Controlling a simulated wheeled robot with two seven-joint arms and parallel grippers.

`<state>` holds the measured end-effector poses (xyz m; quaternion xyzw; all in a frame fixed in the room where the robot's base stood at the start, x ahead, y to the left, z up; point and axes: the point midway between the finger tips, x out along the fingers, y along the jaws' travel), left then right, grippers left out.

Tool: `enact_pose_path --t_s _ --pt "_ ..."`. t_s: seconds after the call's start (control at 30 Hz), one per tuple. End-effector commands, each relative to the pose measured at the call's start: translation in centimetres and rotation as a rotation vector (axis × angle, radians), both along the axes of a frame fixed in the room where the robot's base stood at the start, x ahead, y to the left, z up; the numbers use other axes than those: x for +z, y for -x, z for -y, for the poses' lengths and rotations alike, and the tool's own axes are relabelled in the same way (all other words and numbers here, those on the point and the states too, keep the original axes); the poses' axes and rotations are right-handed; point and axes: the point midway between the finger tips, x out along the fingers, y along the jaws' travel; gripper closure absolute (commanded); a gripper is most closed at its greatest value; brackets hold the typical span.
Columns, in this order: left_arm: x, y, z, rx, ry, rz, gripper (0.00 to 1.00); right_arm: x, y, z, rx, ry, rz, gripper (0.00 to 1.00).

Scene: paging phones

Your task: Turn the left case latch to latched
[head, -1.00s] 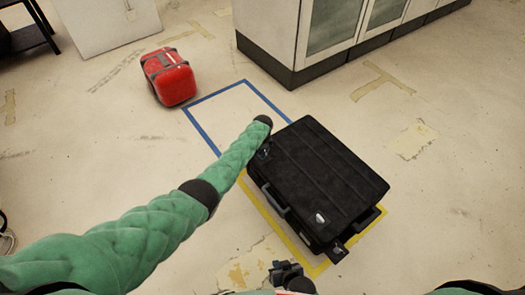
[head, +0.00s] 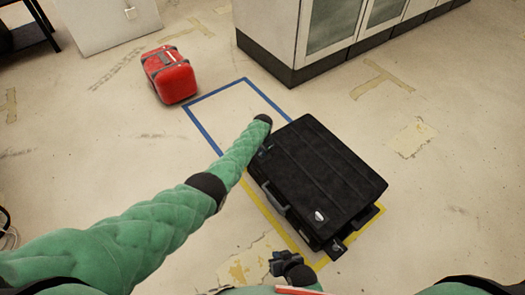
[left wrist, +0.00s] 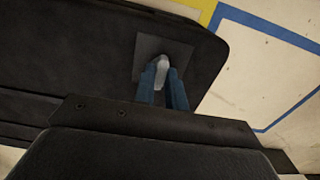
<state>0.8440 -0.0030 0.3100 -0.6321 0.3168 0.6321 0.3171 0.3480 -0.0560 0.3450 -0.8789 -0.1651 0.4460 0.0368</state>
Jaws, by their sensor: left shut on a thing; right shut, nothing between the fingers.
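The black case (head: 325,175) lies flat on the floor. My left gripper (head: 264,153) is at its far left corner in the head view, mostly hidden behind my arm. In the left wrist view, the blue fingers of my left gripper (left wrist: 165,85) are shut on the pale latch (left wrist: 162,66), which sits on a dark square plate (left wrist: 147,48). The latch's exact angle is partly hidden by the fingers. A second pale latch (head: 319,216) shows at the near end of the case. My right gripper (head: 285,262) is shut and empty, low in the head view, apart from the case.
Yellow tape (head: 376,213) outlines the floor around the case. A blue tape outline (head: 205,134) beyond it is empty. A red case (head: 170,76) stands at the back left. A white cabinet (head: 268,40) stands behind. Open floor lies on the right.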

Motion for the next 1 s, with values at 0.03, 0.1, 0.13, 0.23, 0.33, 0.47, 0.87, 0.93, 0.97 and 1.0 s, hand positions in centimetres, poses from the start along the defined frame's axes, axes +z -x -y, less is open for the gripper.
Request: enact_pose_path --t_s 0.03,0.1,0.13,0.23,0.33,0.47,0.87,0.93,0.97,1.0 --pt "0.0 0.0 0.0 0.002 0.000 0.000 1.00 -0.1 0.1 0.0 0.000 0.001 -0.002 1.00" --pt "0.0 0.0 0.0 0.003 0.000 0.000 1.00 -0.1 0.2 0.0 0.001 0.001 -0.004 1.00" --pt "0.0 0.0 0.0 0.003 0.000 0.000 1.00 -0.2 0.2 0.0 0.000 0.001 -0.005 1.00" --pt "0.0 0.0 0.0 0.003 0.001 0.001 1.00 -0.3 0.4 0.0 0.002 0.001 -0.008 1.00" --pt "0.0 0.0 0.0 0.003 0.001 0.001 1.00 -0.4 0.7 0.0 0.001 0.001 -0.011 1.00" --pt "0.0 0.0 0.0 0.003 0.001 0.001 0.65 -0.5 0.9 0.0 0.001 0.001 -0.013 1.00" --pt "0.7 0.0 0.0 0.002 0.001 0.001 0.65 -0.1 0.5 0.0 0.003 0.003 -0.016 1.00" --pt "1.3 0.0 0.0 0.002 0.001 0.001 0.65 0.9 0.2 0.0 0.006 0.005 -0.023 1.00" --pt "1.7 0.0 0.0 0.002 0.001 0.001 0.65 1.8 -0.1 0.1 0.007 0.005 -0.022 1.00" --pt "2.1 0.0 0.0 0.002 0.002 0.001 0.65 2.9 -0.4 0.1 0.009 0.005 -0.023 1.00"
